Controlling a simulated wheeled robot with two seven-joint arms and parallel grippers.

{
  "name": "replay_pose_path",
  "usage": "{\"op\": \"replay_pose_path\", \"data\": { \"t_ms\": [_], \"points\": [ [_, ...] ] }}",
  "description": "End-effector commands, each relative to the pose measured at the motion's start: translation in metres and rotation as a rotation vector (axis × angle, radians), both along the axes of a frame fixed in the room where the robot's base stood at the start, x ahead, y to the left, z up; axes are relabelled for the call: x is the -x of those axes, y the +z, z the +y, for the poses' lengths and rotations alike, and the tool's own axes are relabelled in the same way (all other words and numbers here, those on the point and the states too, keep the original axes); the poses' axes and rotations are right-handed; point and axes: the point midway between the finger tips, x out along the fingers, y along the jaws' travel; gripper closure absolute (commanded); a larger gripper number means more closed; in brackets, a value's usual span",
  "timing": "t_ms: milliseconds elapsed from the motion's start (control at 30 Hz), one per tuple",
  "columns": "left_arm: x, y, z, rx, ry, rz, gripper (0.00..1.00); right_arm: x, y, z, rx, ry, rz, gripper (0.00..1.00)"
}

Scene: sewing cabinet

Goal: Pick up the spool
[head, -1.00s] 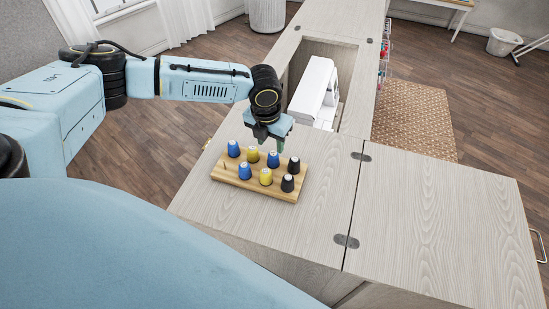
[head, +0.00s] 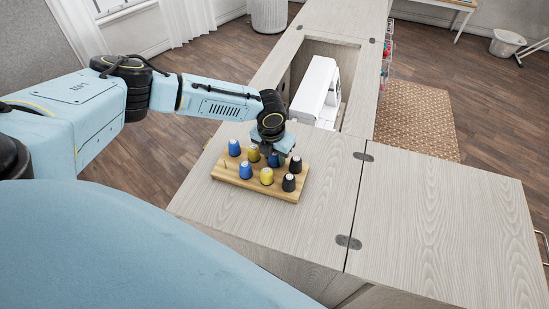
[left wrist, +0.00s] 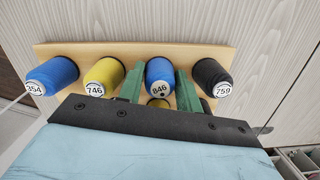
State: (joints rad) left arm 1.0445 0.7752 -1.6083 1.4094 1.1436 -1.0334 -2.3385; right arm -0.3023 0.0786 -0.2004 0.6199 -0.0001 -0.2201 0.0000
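Several thread spools stand upright on a wooden rack (head: 222,173) on the cabinet top. My left gripper (head: 272,155) points down at the far row, over a blue spool (head: 274,161). In the left wrist view, its green fingers are on either side of this blue spool (left wrist: 160,75), marked 846. The fingers look open around it; whether they touch it is not clear. A yellow spool (left wrist: 104,73) marked 746 and a black spool (left wrist: 212,76) marked 759 flank it. Another blue spool (left wrist: 53,75) marked 354 is at the row's left end. My right gripper is not in view.
The front row has a blue spool (head: 245,171), a yellow spool (head: 266,176) and a black spool (head: 288,183). A white sewing machine (head: 317,88) sits in the opening behind the rack. The cabinet top (head: 440,220) is clear to the right.

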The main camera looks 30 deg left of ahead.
Motion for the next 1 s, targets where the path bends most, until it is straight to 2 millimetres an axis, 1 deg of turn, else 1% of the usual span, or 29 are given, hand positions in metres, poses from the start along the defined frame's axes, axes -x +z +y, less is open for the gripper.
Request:
{"op": "replay_pose_path", "data": {
  "t_ms": [33,133,167,367,467,567,700,800,900,1000],
  "points": [
    [0.000,0.000,0.000,0.000,0.000,0.000,0.72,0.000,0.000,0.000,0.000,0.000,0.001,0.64],
    [0.000,0.000,0.000,0.000,0.000,0.000,0.85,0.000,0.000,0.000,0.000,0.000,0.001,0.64],
    [0.000,0.000,0.000,0.000,0.000,0.000,0.88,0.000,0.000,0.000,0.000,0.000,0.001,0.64],
    [0.000,0.001,0.000,0.000,0.001,0.000,0.88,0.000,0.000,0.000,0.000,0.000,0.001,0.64],
    [-0.001,0.008,0.001,0.000,0.001,-0.001,0.88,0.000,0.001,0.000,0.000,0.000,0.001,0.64],
    [0.000,0.024,0.001,0.000,0.001,-0.002,0.88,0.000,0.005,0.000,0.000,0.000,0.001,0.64],
    [-0.001,0.054,0.001,0.001,0.001,-0.003,0.88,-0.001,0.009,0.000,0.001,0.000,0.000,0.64],
    [0.000,0.073,0.001,0.001,0.001,-0.002,0.88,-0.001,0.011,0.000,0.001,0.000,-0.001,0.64],
    [-0.001,0.088,0.000,0.001,0.001,-0.003,0.88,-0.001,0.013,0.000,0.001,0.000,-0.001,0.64],
    [0.000,0.097,0.000,0.000,0.001,-0.001,0.88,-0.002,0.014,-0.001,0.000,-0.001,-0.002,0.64]
  ]
}}
